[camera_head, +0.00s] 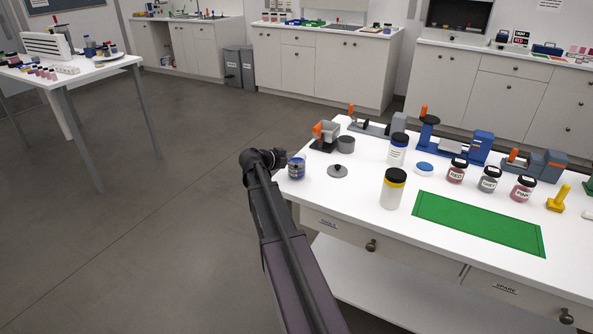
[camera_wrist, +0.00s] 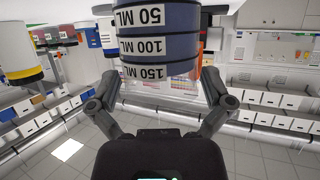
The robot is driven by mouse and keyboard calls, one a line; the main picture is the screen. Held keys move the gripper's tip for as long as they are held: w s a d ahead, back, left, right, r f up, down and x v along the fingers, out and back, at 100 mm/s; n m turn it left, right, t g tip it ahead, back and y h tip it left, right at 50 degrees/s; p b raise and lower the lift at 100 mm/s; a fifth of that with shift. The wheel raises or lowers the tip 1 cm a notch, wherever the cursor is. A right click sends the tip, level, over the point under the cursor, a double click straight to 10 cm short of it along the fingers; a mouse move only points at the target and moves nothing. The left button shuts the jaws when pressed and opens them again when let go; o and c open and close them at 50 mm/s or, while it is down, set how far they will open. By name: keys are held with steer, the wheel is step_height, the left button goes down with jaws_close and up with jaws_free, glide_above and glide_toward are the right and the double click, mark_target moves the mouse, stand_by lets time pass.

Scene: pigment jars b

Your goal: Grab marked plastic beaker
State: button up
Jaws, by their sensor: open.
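In the wrist view the beaker (camera_wrist: 160,47) is large, with blue bands and white labels reading 50 ML, 100 ML and 150 ML. My gripper (camera_head: 281,160) is at bench-top height, just left of the beaker. In the wrist view my gripper (camera_wrist: 160,90) is open, with one finger on each side of the beaker. I cannot tell whether either finger touches it. Part of the beaker is cut off at the top edge.
A yellow-banded jar (camera_head: 393,189) and a blue-banded jar (camera_head: 397,150) stand farther right. A green mat (camera_head: 478,222) lies near the front. Open floor (camera_head: 180,180) lies left.

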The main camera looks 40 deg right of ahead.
mark_target(299, 153)
steer(key=shift+b+x, duration=0.35)
steer(key=shift+x, duration=0.85)
steer(key=shift+c, duration=0.2)
steer(key=c, duration=0.9)
steer(key=shift+r, duration=0.25)
step_height(299, 153, up, 3)
steer(key=p, duration=0.3)
steer(key=shift+f, duration=0.1)
steer(key=s+a+r+p, duration=0.1)
steer(key=s+a+p, duration=0.1)
steer(key=s+a, duration=0.7)
steer(key=s, duration=0.4)
steer(key=shift+a+r, duration=0.3)
steer(key=shift+r, duration=0.1)
